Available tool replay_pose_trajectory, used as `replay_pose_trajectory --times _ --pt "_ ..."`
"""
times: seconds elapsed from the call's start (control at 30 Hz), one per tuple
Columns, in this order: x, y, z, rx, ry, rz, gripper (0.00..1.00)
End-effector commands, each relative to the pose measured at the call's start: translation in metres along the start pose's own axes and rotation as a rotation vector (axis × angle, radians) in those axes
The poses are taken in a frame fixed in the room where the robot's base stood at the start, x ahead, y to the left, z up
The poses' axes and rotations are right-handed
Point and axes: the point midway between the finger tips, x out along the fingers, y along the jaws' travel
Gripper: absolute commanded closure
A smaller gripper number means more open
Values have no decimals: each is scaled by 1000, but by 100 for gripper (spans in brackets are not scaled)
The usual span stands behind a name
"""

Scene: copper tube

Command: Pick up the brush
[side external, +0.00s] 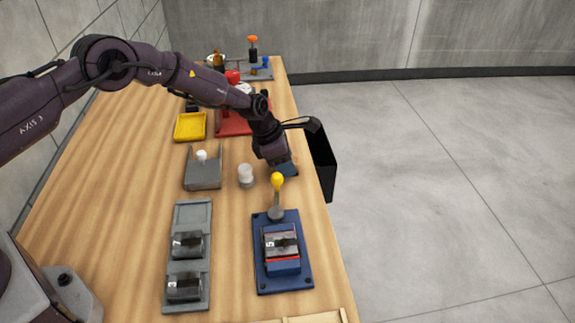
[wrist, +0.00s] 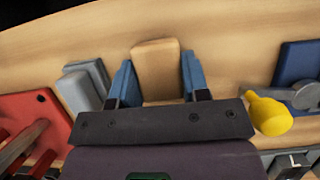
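A tan, wood-coloured block (wrist: 156,68), which looks like the brush, lies between the two blue fingers of my gripper (wrist: 158,80) in the wrist view. No bristles show. The fingers are apart, one along each long side of the block and very close to it. I cannot tell whether they press on it. In the side external view my gripper (side external: 286,169) is low over the table's right part, pointing down. The brush is not visible there, hidden by my gripper.
A yellow-handled tool (side external: 277,183) stands on a blue base (side external: 282,280), near my gripper. A white cylinder (side external: 245,175) stands left of it. A grey holder (side external: 203,172), a red base (side external: 235,122) and a yellow tray (side external: 190,127) are farther left and back. The table's right edge is close.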

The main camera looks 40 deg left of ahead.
Motion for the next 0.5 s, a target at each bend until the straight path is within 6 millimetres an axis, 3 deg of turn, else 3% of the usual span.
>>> replay_pose_trajectory --times 0.07,0.5 --pt "0 0 0 0 0 0 82" --pt "-9 0 4 0 -1 1 83"
